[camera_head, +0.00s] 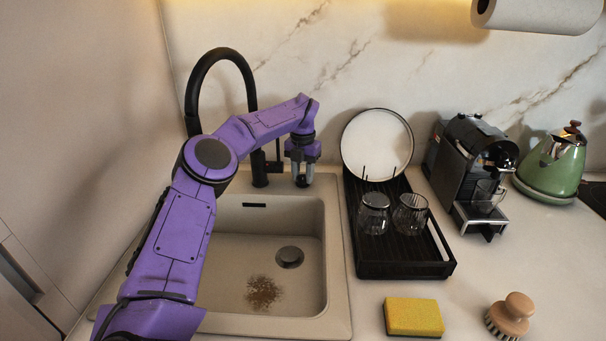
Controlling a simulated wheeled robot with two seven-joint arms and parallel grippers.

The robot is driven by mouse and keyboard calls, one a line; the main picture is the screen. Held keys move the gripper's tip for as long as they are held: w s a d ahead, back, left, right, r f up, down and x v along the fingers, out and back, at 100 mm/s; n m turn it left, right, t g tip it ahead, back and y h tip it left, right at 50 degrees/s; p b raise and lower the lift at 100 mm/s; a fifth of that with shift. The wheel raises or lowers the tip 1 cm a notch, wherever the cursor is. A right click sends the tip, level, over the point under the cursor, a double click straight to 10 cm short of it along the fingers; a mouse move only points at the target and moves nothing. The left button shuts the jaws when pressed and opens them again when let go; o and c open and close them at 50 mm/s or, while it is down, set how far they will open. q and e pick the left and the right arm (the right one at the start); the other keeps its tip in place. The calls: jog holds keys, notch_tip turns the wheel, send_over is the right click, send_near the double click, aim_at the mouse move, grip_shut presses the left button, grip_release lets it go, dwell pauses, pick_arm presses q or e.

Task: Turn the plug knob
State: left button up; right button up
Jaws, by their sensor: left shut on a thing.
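My left arm reaches in from the lower left over the sink (337,270). Its gripper (302,181) points down at the back right corner of the sink rim, beside the black faucet (222,54). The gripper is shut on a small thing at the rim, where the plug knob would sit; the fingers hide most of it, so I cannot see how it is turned. The dark round drain plug (290,257) lies in the basin floor. A brown speckled patch of dirt (263,292) is in front of it. My right gripper is not in view.
A black dish rack (405,270) with two glasses and a white plate (377,145) stands close to the right of the gripper. Farther right are a coffee machine (455,150) and green kettle (553,165). A yellow sponge (414,316) and brush (512,314) lie in front.

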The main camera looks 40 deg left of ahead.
pick_arm(q)
jog(key=o, duration=1)
jog(key=shift+o, duration=0.2)
jog(key=shift+d, duration=0.1)
